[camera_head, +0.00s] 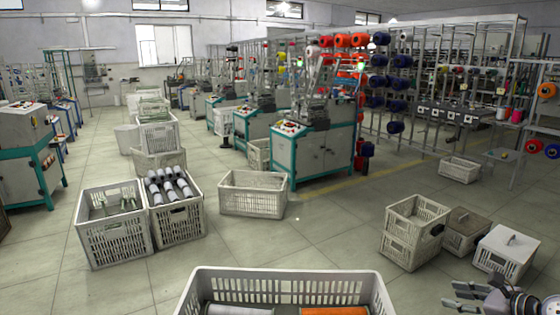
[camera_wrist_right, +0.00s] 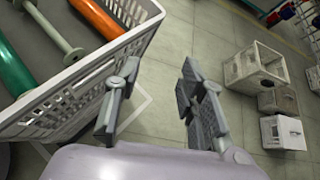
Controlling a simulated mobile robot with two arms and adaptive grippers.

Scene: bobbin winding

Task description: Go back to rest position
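My right gripper (camera_head: 462,294) is at the lower right corner of the head view, to the right of the near white crate (camera_head: 290,272). In the right wrist view my right gripper (camera_wrist_right: 155,108) shows two fingers spread apart with bare floor between them, open and empty. The near crate (camera_wrist_right: 75,100) is beside its left finger. That crate holds a green bobbin (camera_wrist_right: 14,72), an orange bobbin (camera_wrist_right: 96,18) and a pale empty spool (camera_wrist_right: 50,30). In the head view the orange bobbin (camera_head: 334,310) and a white bobbin (camera_head: 238,310) show at the bottom edge. My left gripper is not in view.
Stacked crates (camera_head: 410,232) and two lidded boxes (camera_head: 506,252) stand on the floor at right. Crates with white bobbins (camera_head: 178,225) stand at left, and an empty crate (camera_head: 252,196) is mid-floor. A winding machine (camera_head: 312,150) stands behind. Floor between is clear.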

